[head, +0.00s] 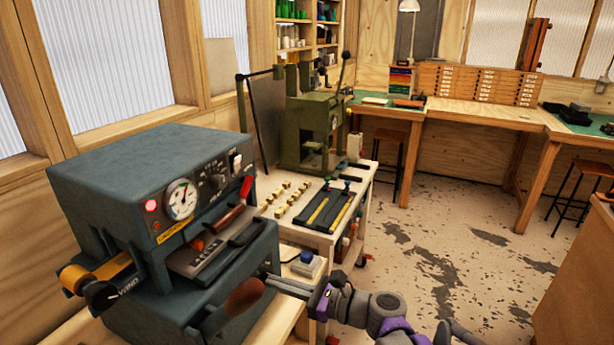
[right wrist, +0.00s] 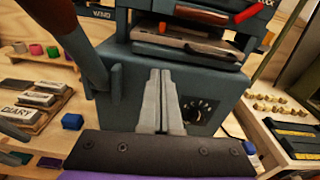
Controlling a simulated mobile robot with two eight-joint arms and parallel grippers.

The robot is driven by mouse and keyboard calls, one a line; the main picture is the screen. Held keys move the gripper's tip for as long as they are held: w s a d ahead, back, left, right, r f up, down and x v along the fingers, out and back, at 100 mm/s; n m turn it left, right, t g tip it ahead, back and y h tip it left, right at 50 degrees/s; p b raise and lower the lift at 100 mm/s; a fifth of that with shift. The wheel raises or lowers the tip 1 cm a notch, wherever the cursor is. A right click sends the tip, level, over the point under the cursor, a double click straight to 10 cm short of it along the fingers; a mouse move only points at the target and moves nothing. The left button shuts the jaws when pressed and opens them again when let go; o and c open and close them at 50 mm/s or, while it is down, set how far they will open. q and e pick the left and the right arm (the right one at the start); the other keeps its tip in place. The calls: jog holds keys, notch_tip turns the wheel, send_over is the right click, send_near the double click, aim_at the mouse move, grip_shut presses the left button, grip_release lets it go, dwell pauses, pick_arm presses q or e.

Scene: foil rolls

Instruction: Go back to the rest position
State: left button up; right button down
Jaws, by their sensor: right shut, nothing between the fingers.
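My right gripper (head: 272,281) reaches in from the lower right in the head view, in front of the blue-grey machine (head: 125,160). Its two grey fingers (right wrist: 160,75) are together and empty in the right wrist view, pointing at the front of the machine (right wrist: 215,70). A gold foil roll (head: 108,270) is on the machine's left side.
A side table (head: 290,235) holds brass pieces (head: 290,200) and a black tray (head: 328,211). A green press (head: 310,125) stands behind. Labelled blocks (right wrist: 40,98) lie on the bench at left in the wrist view. The floor (head: 450,240) at right is open.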

jog(key=s+d+f+n+h+p, duration=0.1)
jog(key=s+d+f+n+h, duration=0.3)
jog(key=s+d+n, duration=0.3)
jog(key=s+d+f+n+h+p, duration=0.2)
jog(key=s+d+f+n+h, duration=0.2)
jog(key=d, duration=0.7)
jog(key=s+d+f+n+h+p, duration=0.1)
jog(key=s+d+f+n+h, duration=0.3)
jog(key=s+d+n+h, duration=0.4)
jog(key=s+d+n, duration=0.1)
jog(key=s+n, duration=0.1)
jog(key=s, duration=0.2)
jog(key=shift+s+f+g+p, duration=0.2)
jog(key=shift+f+g+p, duration=0.1)
jog(key=shift+f+g, duration=0.1)
